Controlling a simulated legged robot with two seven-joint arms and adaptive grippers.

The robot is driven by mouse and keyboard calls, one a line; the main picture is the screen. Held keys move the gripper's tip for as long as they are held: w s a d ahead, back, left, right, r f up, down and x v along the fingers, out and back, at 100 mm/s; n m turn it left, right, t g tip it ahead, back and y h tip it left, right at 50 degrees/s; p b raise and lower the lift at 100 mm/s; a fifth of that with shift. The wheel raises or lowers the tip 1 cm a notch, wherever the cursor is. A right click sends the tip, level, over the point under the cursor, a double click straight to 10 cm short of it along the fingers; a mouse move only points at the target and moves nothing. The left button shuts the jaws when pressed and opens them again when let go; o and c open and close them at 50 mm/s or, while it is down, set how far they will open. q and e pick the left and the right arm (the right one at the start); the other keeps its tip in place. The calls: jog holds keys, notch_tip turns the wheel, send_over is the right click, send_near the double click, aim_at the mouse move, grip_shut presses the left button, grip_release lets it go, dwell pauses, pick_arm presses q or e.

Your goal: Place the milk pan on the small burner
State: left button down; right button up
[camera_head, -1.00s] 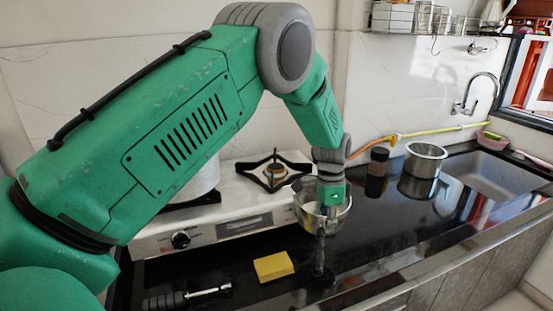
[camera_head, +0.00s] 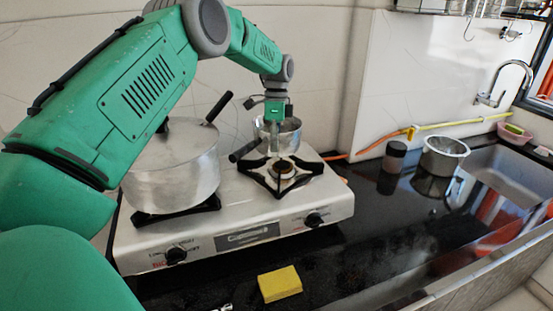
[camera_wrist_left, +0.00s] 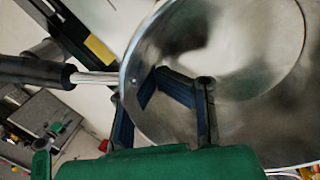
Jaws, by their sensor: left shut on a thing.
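The milk pan (camera_head: 290,130) is a small steel pan with a dark handle (camera_head: 245,150) pointing down-left. My left gripper (camera_head: 273,138) is shut on its rim and holds it at the back of the stove, near the wall. In the left wrist view the pan (camera_wrist_left: 240,60) fills the right side, with the gripper's fingers (camera_wrist_left: 165,105) at its rim and the handle (camera_wrist_left: 35,72) at left. The small burner (camera_head: 282,171), with a black grate, is bare and shows below the pan in the head view. Whether the pan touches anything beneath is unclear. My right gripper is out of view.
A large lidded pot (camera_head: 172,172) stands on the left burner, close to the pan handle. A yellow sponge (camera_head: 279,283) lies on the black counter before the stove. A jar (camera_head: 394,157) and steel pot (camera_head: 443,158) stand to the right, near the sink (camera_head: 500,180).

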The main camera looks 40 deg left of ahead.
aim_at(280, 153)
pick_arm(q)
jog(key=shift+w+d+f, duration=0.1)
jog(key=shift+f, duration=0.4)
jog(key=d+f, duration=0.2)
jog(key=shift+d+f, duration=0.15)
jog(key=shift+f, duration=0.45)
jog(key=shift+a+f, duration=0.15)
jog(key=shift+a, duration=0.2)
jog(key=c, duration=1.8)
grip_release()
jog(key=shift+a+f, duration=0.15)
jog(key=shift+a, duration=0.15)
jog(key=shift+o, duration=1.3)
jog(key=shift+a+f, duration=0.1)
jog(key=shift+a, duration=0.25)
jog(key=shift+w+d+r, duration=0.1)
jog(key=shift+d+r, duration=0.35)
jog(key=shift+d, duration=0.05)
jog(key=v, duration=0.4)
jog(key=shift+d+r, duration=0.3)
jog(key=v, duration=0.7)
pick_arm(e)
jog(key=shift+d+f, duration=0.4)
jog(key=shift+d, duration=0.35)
